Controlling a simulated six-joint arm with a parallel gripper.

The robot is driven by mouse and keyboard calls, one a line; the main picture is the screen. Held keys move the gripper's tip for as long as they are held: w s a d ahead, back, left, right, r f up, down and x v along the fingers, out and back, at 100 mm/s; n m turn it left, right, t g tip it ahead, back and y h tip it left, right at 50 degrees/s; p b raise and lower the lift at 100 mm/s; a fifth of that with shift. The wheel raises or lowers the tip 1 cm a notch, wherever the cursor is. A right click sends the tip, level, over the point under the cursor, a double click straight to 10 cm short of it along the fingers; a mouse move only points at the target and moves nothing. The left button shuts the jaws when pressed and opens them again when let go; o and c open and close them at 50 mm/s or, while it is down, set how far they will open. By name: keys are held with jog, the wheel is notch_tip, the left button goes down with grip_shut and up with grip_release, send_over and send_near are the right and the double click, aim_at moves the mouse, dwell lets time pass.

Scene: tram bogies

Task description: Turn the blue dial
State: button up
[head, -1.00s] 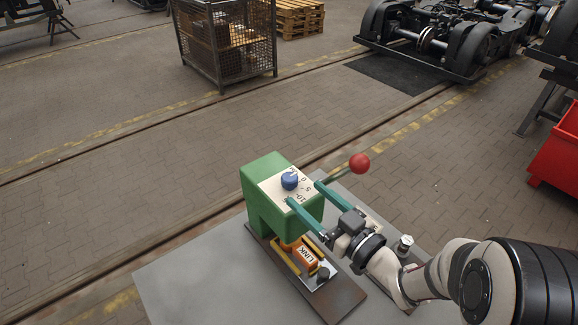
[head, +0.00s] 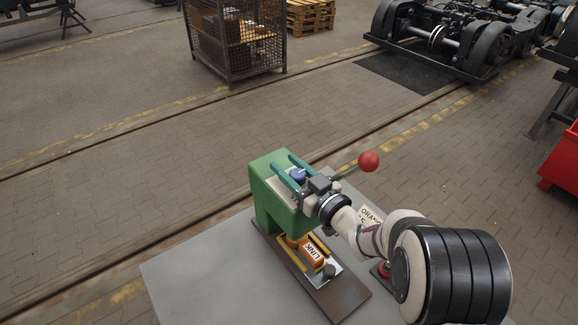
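The blue dial (head: 298,174) is on the pale plate on top of the green housing (head: 265,203). My gripper (head: 283,160) reaches over the housing top from the right. Its two teal fingers stand apart, with the dial showing between them, nearer the wrist than the fingertips. I cannot tell whether the fingers touch the dial or are just above it. The fingers and wrist hide most of the plate and its markings; part of a number shows beside the left finger.
A lever with a red ball knob (head: 368,161) rises just right of my gripper. Below the housing's front is an orange block marked LINK (head: 313,252) on a dark base plate. A red button (head: 381,270) is near my arm. The grey table (head: 205,275) is bare at left.

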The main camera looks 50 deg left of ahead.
aim_at(305, 173)
grip_shut()
